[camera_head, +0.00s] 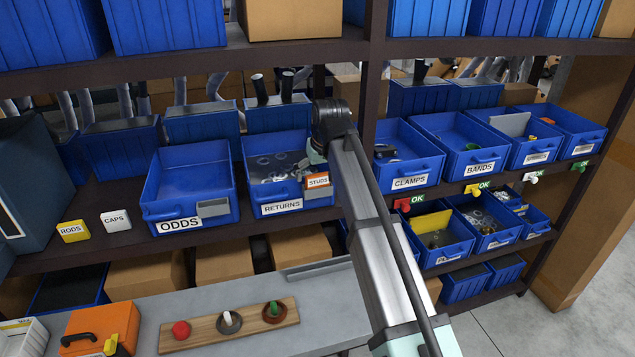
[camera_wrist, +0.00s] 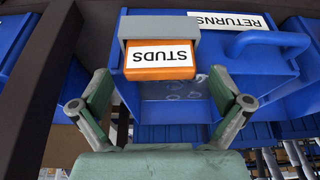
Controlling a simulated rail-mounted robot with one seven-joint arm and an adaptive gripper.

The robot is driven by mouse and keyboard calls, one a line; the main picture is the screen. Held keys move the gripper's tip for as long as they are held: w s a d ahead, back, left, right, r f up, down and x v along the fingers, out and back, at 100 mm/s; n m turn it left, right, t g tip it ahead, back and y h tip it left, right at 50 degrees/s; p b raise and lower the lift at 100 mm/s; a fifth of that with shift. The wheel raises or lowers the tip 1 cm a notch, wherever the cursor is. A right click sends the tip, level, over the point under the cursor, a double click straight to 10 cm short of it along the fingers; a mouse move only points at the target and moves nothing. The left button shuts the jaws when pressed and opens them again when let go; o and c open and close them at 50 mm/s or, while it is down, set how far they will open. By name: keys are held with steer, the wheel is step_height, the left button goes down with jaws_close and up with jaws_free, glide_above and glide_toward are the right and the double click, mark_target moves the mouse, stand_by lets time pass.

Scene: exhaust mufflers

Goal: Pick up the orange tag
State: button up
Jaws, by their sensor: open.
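The orange tag (camera_head: 317,181) reads STUDS and sits at the front right of the blue RETURNS bin (camera_head: 258,204), on the middle shelf. In the wrist view the orange tag (camera_wrist: 160,72) shows upside down in a grey holder (camera_wrist: 160,24) on the bin's front. My gripper (camera_wrist: 160,95) is open and empty, its two fingers spread to either side of the tag's near edge. I cannot tell how much gap lies between the fingers and the tag. In the head view my gripper (camera_head: 314,158) is mostly hidden by my arm.
The blue ODDS bin (camera_head: 188,190) with an empty grey holder stands left of RETURNS. A dark shelf post (camera_head: 372,70) rises close to the right. Yellow RODS (camera_head: 73,231) and white CAPS (camera_head: 115,220) tags stand at left. A grey bench (camera_head: 340,300) lies below.

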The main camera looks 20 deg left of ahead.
steer(key=c, duration=1.2)
steer(key=shift+r, duration=0.1)
